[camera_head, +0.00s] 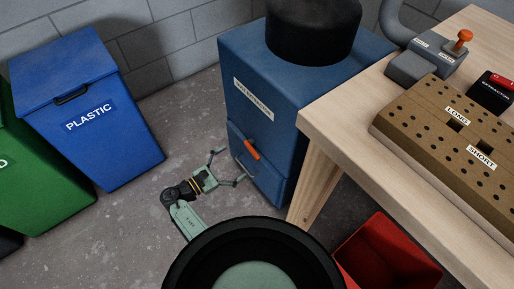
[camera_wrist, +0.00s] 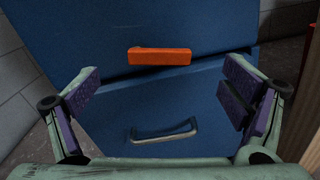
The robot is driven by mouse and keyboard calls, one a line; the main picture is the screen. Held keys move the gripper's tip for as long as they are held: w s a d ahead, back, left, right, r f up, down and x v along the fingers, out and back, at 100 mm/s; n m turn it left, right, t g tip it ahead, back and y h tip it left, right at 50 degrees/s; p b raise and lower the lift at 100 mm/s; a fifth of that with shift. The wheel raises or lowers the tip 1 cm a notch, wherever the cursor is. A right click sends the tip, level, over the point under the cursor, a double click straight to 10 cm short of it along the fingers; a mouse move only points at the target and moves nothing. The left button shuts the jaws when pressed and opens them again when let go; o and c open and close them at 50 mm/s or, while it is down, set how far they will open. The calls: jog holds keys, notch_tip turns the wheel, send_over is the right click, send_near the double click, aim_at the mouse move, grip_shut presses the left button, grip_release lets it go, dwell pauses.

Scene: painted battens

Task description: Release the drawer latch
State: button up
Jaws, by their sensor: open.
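The blue cabinet (camera_head: 268,88) stands on the floor beside the table. Its lower drawer (camera_head: 262,175) has an orange latch (camera_head: 251,149) lying across its top edge and a metal handle (camera_head: 245,165) below. In the wrist view the orange latch (camera_wrist: 160,56) lies level across the seam above the drawer front, and the grey handle (camera_wrist: 163,133) sits lower, near the bottom middle. My gripper (camera_head: 227,166) is open and empty in front of the drawer. In the wrist view its fingers (camera_wrist: 163,93) are spread wide, one on each side, with the latch beyond and between them.
A wooden table (camera_head: 343,114) is close on the right, its leg (camera_head: 314,186) beside the cabinet. A red bin (camera_head: 388,255) is under it. Blue (camera_head: 90,110) and green (camera_head: 40,165) bins stand left. Floor is free between the blue bin and cabinet.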

aim_at(251, 151)
jog(key=b+x, duration=0.1)
jog(key=x, duration=0.8)
jog(key=shift+c, duration=0.2)
jog(key=c, duration=1.7)
jog(key=shift+o, duration=0.2)
jog(key=shift+r+n+p, duration=0.45)
jog(key=shift+n+p, duration=0.05)
jog(key=shift+p, duration=0.4)
jog(key=shift+r+n+p, duration=0.15)
jog(key=shift+n+p, duration=0.25)
jog(key=shift+p, duration=0.2)
jog(key=shift+w+a+n+p, duration=0.1)
jog(key=shift+n+p, duration=0.45)
jog(key=shift+n, duration=0.15)
